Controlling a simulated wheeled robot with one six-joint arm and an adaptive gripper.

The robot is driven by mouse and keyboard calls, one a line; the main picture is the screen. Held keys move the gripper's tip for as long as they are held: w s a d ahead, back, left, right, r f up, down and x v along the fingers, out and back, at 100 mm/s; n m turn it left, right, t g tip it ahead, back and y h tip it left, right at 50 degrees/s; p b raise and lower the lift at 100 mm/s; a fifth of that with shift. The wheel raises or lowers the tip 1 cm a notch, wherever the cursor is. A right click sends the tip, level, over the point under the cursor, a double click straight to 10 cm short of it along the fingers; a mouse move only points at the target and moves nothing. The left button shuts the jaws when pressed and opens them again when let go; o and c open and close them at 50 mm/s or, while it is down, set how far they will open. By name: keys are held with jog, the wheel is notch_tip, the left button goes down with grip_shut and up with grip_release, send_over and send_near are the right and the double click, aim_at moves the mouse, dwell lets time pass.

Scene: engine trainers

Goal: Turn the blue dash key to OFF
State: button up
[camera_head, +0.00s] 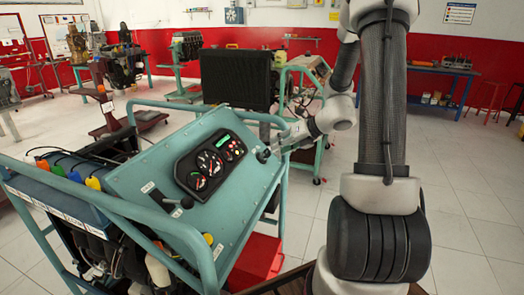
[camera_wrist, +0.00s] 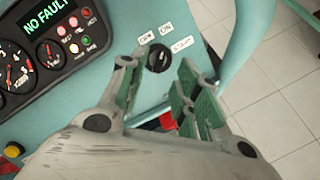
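The dash panel (camera_head: 150,165) is a sloped blue-green board, and it fills the upper part of the wrist view (camera_wrist: 118,30). Its key switch (camera_wrist: 158,57) is a round black piece, with small white labels around it that seem to read OFF, ON and START. I cannot tell its setting, and no separate blue key shows. My gripper (camera_wrist: 156,78) is open, its two green-padded fingers apart on the left and right of the switch, just short of it or around it; contact is unclear. In the head view my gripper (camera_head: 285,142) reaches the panel's right edge, by the switch (camera_head: 263,155).
A gauge cluster (camera_head: 211,165) with a green "NO FAULT" display sits left of the switch. A black lever (camera_head: 178,203) is at the panel's lower left. Teal frame rails (camera_head: 283,190) edge the panel. A red box (camera_head: 257,262) lies below. The floor at right is clear.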

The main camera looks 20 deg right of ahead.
aim_at(268, 151)
jog(key=x, duration=0.7)
jog(key=shift+s, duration=0.1)
grip_shut()
